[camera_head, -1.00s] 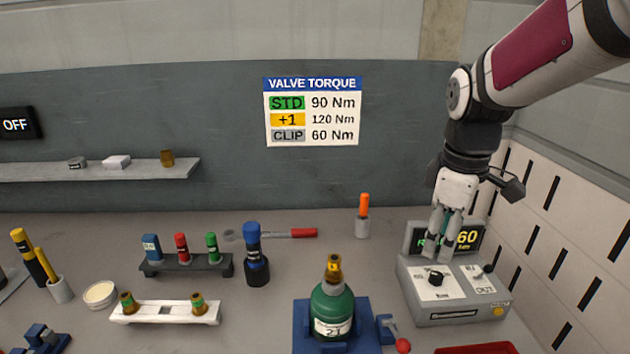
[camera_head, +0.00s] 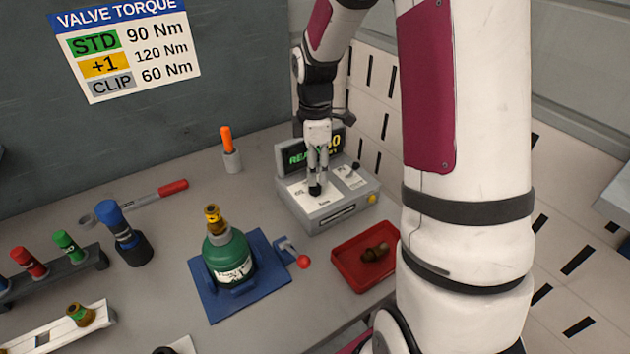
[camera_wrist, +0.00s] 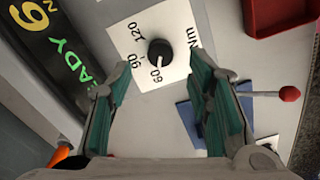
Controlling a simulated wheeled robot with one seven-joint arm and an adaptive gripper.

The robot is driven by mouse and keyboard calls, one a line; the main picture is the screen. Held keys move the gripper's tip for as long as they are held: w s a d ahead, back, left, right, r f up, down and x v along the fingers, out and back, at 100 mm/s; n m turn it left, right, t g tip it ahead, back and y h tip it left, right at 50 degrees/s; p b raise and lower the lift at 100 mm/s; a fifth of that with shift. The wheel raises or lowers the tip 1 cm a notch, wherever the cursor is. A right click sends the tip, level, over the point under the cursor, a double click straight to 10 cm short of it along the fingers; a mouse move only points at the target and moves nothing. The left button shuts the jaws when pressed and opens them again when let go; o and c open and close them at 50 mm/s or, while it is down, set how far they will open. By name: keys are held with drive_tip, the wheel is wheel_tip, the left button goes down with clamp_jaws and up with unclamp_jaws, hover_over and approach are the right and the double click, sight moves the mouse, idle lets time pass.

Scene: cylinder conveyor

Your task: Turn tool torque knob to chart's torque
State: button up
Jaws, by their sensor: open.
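The torque tool is a grey box (camera_head: 333,213) at the back right of the bench. Its black knob (camera_wrist: 160,52) sits on a white dial plate (camera_wrist: 128,40) marked 60, 90 and 120 Nm; the white pointer is at 60. My gripper (camera_head: 317,172) points down over the box, close above the knob. In the wrist view my open gripper (camera_wrist: 160,95) has its green fingers apart, the knob lying between and beyond them. The display (camera_wrist: 45,50) shows READY and part of a number. The torque chart (camera_head: 125,50) reads STD 90, +1 120, CLIP 60 Nm.
A green cylinder (camera_head: 231,258) with a brass valve stands in a blue clamp base (camera_head: 205,300) with a red-knobbed lever (camera_head: 303,261). A red tray (camera_head: 345,267) holds a brown part. An orange-handled tool (camera_head: 227,140) stands behind. Wall panels bound the right.

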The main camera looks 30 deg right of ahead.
sight(315, 189)
drive_tip(key=shift+f, duration=2.55)
clamp_jaws()
